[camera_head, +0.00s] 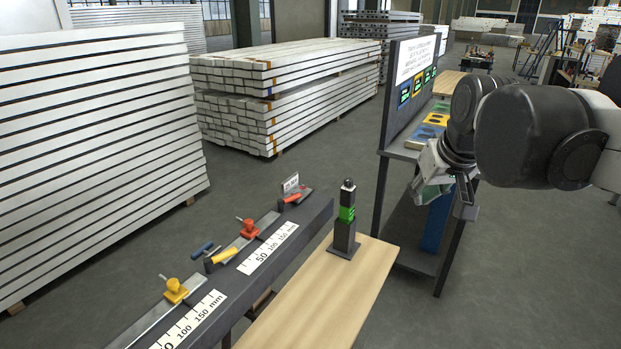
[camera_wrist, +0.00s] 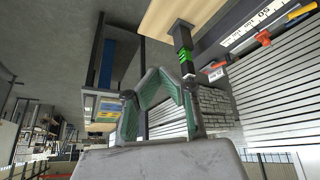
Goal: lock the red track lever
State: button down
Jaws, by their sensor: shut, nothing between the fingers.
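The red lever (camera_head: 292,198) lies at the far end of a metal track on the dark bench, beside a small white sign (camera_head: 291,183). It also shows in the wrist view (camera_wrist: 262,38). A red-orange slider knob (camera_head: 250,229) sits further down the same track. My gripper (camera_head: 434,190) is up at the right, over the side of the display stand, well apart from the lever. Its green-padded fingers (camera_wrist: 158,92) show in the wrist view, shut with nothing held. Whether the lever is locked cannot be told at this size.
A dark post with a green band (camera_head: 346,215) stands on the wooden table (camera_head: 330,300), between my gripper and the tracks. The display stand (camera_head: 400,152) is at the right.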

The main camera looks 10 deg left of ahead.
jog(key=w+a+f+n+g+y, duration=0.1)
jog(key=w+a+n, duration=0.1)
jog(key=w+a, duration=0.75)
jog(key=w+a+f+n, duration=0.1)
jog(key=w+a, duration=0.5)
jog(key=w, duration=0.6)
jog(key=w+a+f+n+g+p, duration=0.1)
jog(key=w+a+f, duration=0.5)
jog(key=a, duration=0.2)
jog(key=w+a+f+n+g, duration=0.1)
jog(key=w+a+f+n, duration=0.1)
jog(key=w+a+f, duration=0.3)
jog(key=a+f, duration=0.2)
jog(key=a, duration=0.1)
jog(key=shift+w+a+n+y+p, duration=0.15)
jog(key=shift+w+n+y+p, duration=0.15)
jog(key=shift+w+y+p, duration=0.1)
jog(key=shift+f, duration=0.1)
jog(key=x, duration=1)
jog(key=shift+s, duration=0.1)
